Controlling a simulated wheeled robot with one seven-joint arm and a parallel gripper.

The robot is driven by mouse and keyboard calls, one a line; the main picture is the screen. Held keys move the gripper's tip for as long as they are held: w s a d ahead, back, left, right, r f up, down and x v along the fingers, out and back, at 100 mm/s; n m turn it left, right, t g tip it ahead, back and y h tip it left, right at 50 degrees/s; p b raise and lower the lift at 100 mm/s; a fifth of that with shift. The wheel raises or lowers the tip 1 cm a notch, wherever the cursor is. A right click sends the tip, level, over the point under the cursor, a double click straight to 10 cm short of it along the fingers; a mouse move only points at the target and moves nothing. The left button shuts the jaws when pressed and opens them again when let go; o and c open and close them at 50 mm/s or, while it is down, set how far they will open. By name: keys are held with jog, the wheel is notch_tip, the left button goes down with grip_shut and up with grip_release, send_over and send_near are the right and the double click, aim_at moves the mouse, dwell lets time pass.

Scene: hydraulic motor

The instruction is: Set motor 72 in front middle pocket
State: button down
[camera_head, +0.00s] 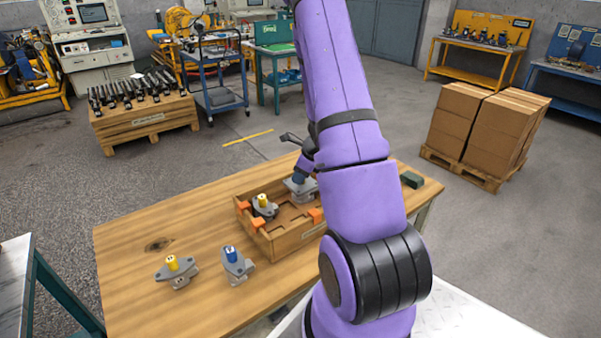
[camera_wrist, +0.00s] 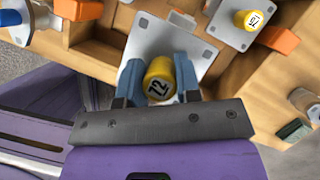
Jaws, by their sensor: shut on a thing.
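My gripper (camera_wrist: 158,82) is shut on the yellow cap of motor 72 (camera_wrist: 150,40), one blue finger on each side. In the head view the grey flange of this motor (camera_head: 301,191) is over the back part of the wooden tray (camera_head: 287,242); I cannot tell whether it touches the tray floor. My arm hides the tray's right side. A second yellow-capped motor (camera_head: 263,207) stands in the tray's left part; it also shows in the wrist view (camera_wrist: 246,22), its cap marked with a similar number. Bare tray floor shows in front of the held motor.
A yellow-capped motor (camera_head: 175,272) and a blue-capped motor (camera_head: 236,265) stand on the wooden table (camera_head: 130,255), left of and in front of the tray. Orange clips (camera_head: 315,214) sit on the tray's edges. A dark green block (camera_head: 411,180) lies right of my arm.

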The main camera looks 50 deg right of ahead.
aim_at(312, 185)
jog(key=shift+f, duration=5.35)
jog(key=shift+f, duration=0.6)
jog(key=c, duration=0.7)
grip_release()
jog(key=shift+c, duration=0.2)
jog(key=shift+s, duration=0.1)
jog(key=v, duration=1)
jog(key=shift+r, duration=0.4)
